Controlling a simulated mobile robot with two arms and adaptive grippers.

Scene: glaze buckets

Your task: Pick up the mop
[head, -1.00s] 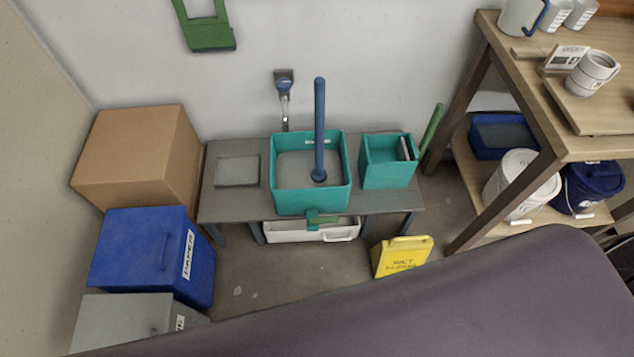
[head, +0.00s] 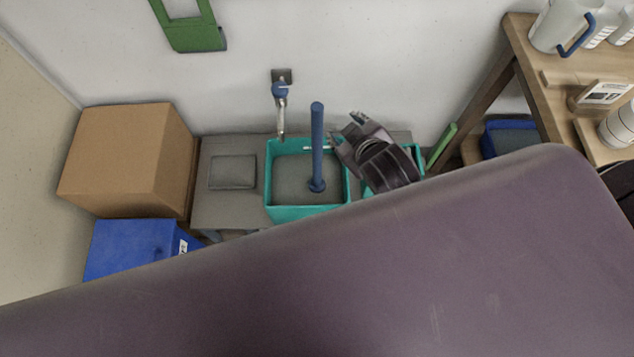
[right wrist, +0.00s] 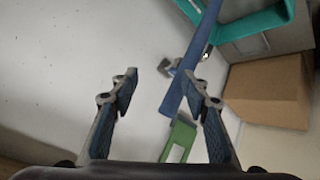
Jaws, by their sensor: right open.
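The mop appears as a blue pole (head: 317,145) standing nearly upright in a teal basin (head: 306,213) on a grey bench; its head is not clearly visible. My right gripper (head: 345,128) is just right of the pole in the head view, open and empty, its fingers pointing up and left. In the right wrist view the fingers (right wrist: 160,88) are spread wide. The blue pole (right wrist: 203,38) shows there slanting down past the right finger, its end reaching between the fingers' lines of sight. I cannot tell how far off it is. My left gripper is not in view.
A wall tap (head: 281,100) hangs behind the basin. A smaller teal bucket (head: 417,155) is partly hidden by my right gripper. A green handle (head: 441,148) leans beside it. A cardboard box (head: 125,155) and a blue bin (head: 130,248) stand left. A wooden shelf (head: 515,35) stands right.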

